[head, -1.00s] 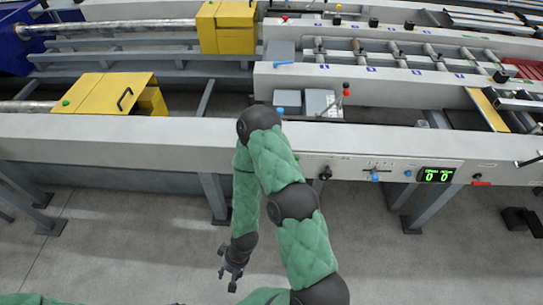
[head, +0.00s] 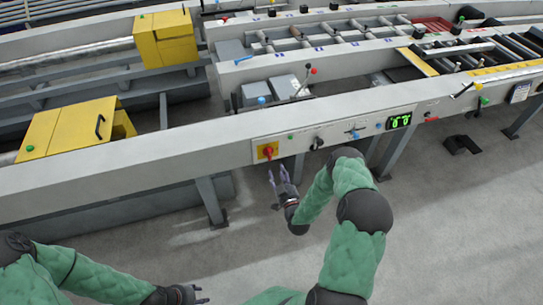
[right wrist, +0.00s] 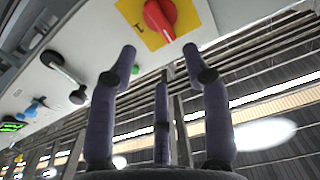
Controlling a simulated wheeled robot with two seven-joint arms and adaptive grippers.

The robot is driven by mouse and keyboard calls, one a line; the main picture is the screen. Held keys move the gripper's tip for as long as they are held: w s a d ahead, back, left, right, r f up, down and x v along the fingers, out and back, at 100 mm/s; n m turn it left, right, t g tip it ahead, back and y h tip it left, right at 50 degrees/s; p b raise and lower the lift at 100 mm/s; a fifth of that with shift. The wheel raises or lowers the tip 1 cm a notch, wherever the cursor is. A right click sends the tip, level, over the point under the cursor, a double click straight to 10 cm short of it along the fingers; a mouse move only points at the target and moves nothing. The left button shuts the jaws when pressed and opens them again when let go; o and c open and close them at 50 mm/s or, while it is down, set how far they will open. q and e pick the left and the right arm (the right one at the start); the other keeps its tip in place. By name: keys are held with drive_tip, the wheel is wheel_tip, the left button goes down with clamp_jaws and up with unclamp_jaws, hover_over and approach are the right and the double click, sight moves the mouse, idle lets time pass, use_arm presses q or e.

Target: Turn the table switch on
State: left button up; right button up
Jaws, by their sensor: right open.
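The table switch (head: 267,151) is a red rotary knob on a yellow square plate, set in the light grey front panel of the runout table (head: 130,165). In the right wrist view the red knob (right wrist: 160,18) is at the top, just beyond the fingertips. My right gripper (head: 278,172) is open and empty, a little below the switch and apart from it; its spread fingers (right wrist: 160,62) show in the right wrist view. My left gripper (head: 197,293) is at the bottom of the head view, far from the table; its jaws are too small to judge.
To the right of the switch, the panel carries a black knob (head: 318,143), a blue-handled control (head: 355,133) and a green digital display (head: 399,121). A grey table leg (head: 210,200) stands below the panel.

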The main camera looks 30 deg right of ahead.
sight(271, 156)
drive_tip(key=b+x, duration=0.2)
drive_tip(key=x, duration=0.8)
drive_tip(key=shift+w+a+f, duration=0.1)
drive_tip(key=shift+w, duration=0.05)
clamp_jaws()
